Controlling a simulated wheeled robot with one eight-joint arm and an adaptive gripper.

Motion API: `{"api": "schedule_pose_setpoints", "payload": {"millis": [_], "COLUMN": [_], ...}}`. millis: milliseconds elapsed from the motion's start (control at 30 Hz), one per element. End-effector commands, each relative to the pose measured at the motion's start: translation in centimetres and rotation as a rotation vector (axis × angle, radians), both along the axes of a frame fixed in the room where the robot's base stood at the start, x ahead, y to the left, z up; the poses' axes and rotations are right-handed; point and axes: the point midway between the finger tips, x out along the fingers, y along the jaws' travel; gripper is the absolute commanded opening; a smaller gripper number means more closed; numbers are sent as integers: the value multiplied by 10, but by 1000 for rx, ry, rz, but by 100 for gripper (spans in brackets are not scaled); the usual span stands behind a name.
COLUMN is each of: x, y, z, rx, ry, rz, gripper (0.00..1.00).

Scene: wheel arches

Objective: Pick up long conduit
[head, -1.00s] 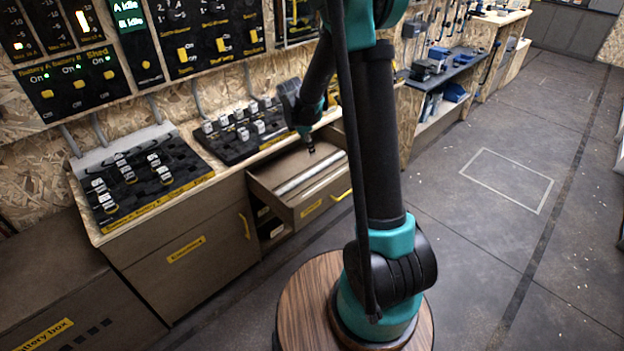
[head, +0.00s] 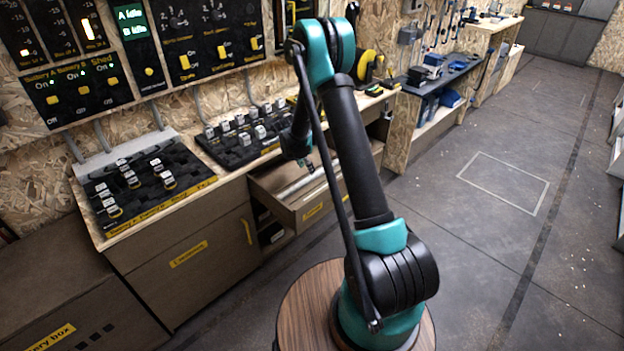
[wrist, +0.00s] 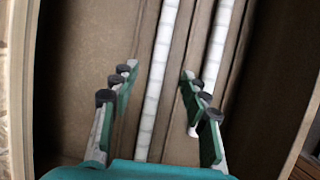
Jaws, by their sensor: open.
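Two white conduits lie roughly parallel in an open drawer (head: 268,181). In the wrist view, the left conduit (wrist: 158,75) runs from the top edge down between my fingers. The right conduit (wrist: 215,48) passes behind the right fingers, and its near end shows there. The left one reaches further toward me; both far ends are cut off. My gripper (wrist: 157,88) is open and empty, its fingers on either side of the left conduit and seemingly above it. In the head view my gripper (head: 310,168) is over the drawer, partly hidden by my arm.
A brown divider (wrist: 180,60) separates the conduits. The drawer's side wall (wrist: 22,80) stands at left in the wrist view. Above the drawer, the worktop holds a black tray of white-topped pieces (head: 245,140). Open floor (head: 480,250) lies to the right.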

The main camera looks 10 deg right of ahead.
Motion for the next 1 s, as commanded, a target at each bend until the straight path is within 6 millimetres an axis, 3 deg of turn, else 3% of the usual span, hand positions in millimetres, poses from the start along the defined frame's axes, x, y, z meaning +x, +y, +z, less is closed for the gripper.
{"api": "schedule_pose_setpoints", "payload": {"millis": [700,1000], "x": [21,21], "y": [-23,-24], "z": [-65,-68], "rx": [1,1], "ry": [1,1], "rz": [0,0], "gripper": [46,46]}}
